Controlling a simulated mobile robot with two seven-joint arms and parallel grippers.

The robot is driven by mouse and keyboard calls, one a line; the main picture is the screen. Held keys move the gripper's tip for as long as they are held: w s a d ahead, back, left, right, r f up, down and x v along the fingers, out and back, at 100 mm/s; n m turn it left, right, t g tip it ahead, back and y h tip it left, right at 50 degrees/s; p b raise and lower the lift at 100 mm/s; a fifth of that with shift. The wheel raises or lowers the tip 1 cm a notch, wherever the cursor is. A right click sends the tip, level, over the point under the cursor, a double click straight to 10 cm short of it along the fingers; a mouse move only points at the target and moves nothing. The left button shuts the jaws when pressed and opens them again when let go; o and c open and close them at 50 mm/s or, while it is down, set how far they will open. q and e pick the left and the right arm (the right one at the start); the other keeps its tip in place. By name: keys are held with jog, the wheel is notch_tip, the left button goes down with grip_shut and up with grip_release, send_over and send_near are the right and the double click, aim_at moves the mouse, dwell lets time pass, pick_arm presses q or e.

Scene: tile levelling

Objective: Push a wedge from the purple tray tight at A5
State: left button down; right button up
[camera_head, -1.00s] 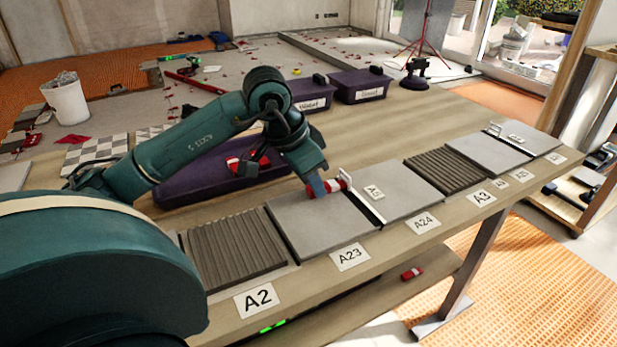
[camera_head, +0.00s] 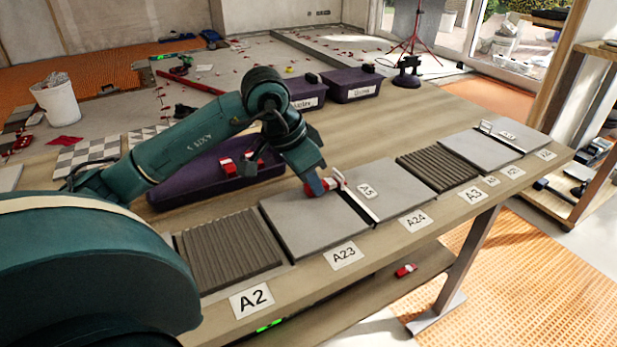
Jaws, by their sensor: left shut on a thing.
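My left gripper (camera_head: 316,189) is shut on a red-and-white wedge (camera_head: 325,185). It holds the wedge low over the right part of the grey tile behind the A23 label (camera_head: 345,255). The wedge's tip is at the white clip (camera_head: 341,179) in the joint by the A5 label (camera_head: 366,190). I cannot tell how far the tip is in the clip. The fingers hide part of the wedge. The purple tray (camera_head: 180,190) lies behind my left arm, with several red wedges (camera_head: 228,166) in it. My right gripper is not in view.
Ridged tiles lie behind the A2 label (camera_head: 251,299) and the A3 label (camera_head: 473,195). Another white clip (camera_head: 486,127) stands at a joint farther right. Two purple bins (camera_head: 352,86) stand at the table's back. A red wedge (camera_head: 405,270) lies on the lower shelf.

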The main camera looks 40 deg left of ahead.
pick_arm(q)
jog(key=shift+w+d+r+p, duration=0.1)
jog(key=shift+w+d+p, duration=0.2)
jog(key=shift+w, duration=0.45)
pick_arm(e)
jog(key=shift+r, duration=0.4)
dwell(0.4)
pick_arm(q)
jog(key=c, duration=1.2)
grip_release()
jog(key=shift+c, duration=0.2)
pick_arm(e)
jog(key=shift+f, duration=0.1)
pick_arm(q)
jog(key=shift+s+a+r, duration=0.1)
jog(key=shift+r, duration=0.05)
jog(key=p+v, duration=0.2)
jog(key=v, duration=1)
jog(key=shift+s+r+p, duration=0.15)
jog(key=shift+r+p, duration=0.2)
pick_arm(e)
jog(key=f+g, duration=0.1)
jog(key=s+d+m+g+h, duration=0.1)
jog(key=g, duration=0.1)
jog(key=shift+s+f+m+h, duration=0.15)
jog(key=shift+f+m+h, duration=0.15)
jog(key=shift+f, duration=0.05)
